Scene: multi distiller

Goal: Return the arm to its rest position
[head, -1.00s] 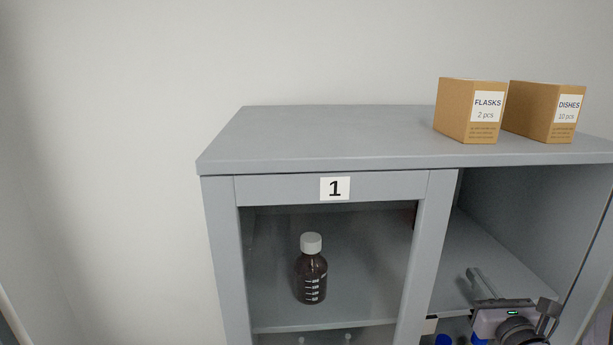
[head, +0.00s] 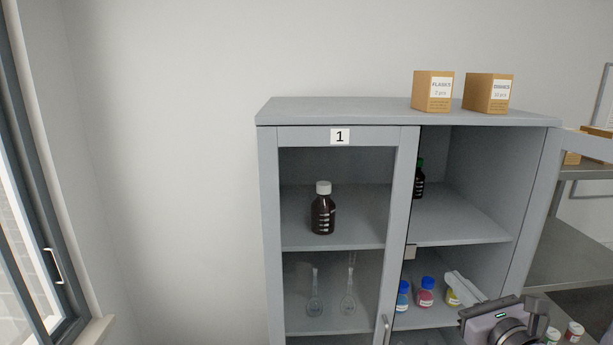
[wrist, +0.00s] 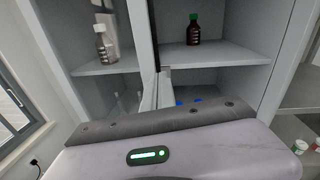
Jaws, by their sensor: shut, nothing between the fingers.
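My gripper (head: 456,282) is at the lower right of the head view, in front of the open right half of the grey cabinet (head: 400,108). Its fingers look shut and empty. In the wrist view the gripper (wrist: 163,72) points toward the cabinet shelves, with my wrist housing filling the bottom. I see nothing held. Part of the lower shelf is hidden behind my wrist.
The cabinet's left glass door, labelled 1 (head: 340,137), is shut; the right door (head: 583,147) stands open. A dark bottle (head: 323,214), glass flasks (head: 348,300) and coloured bottles (head: 425,293) stand on shelves. Two cartons (head: 433,92) sit on top. A window is left.

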